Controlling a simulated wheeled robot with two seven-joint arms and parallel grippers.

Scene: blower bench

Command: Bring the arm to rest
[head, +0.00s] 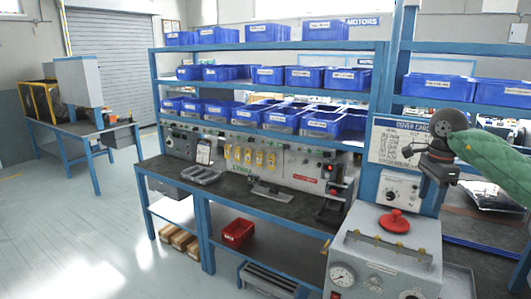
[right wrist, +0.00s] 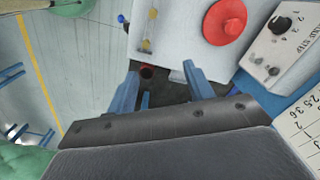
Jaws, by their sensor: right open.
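My right arm comes in from the right edge in a green sleeve (head: 495,155), with a dark wrist joint at its end. My right gripper (head: 433,190) points down above the right side of the grey machine with the gauge (head: 385,262). Its blue fingers blend with the blue post behind them. In the right wrist view the gripper (right wrist: 160,88) has its two blue fingers apart, with nothing held between them. A red knob (head: 394,222) sits on the machine's top, apart from the gripper; it also shows in the right wrist view (right wrist: 224,20). My left gripper is out of sight.
A blue-framed bench (head: 165,172) with shelves of blue bins (head: 325,78) runs along the middle. A red bin (head: 237,232) is on its lower shelf. A blue post and a control box (head: 398,190) are close to my right gripper. The floor at left is open.

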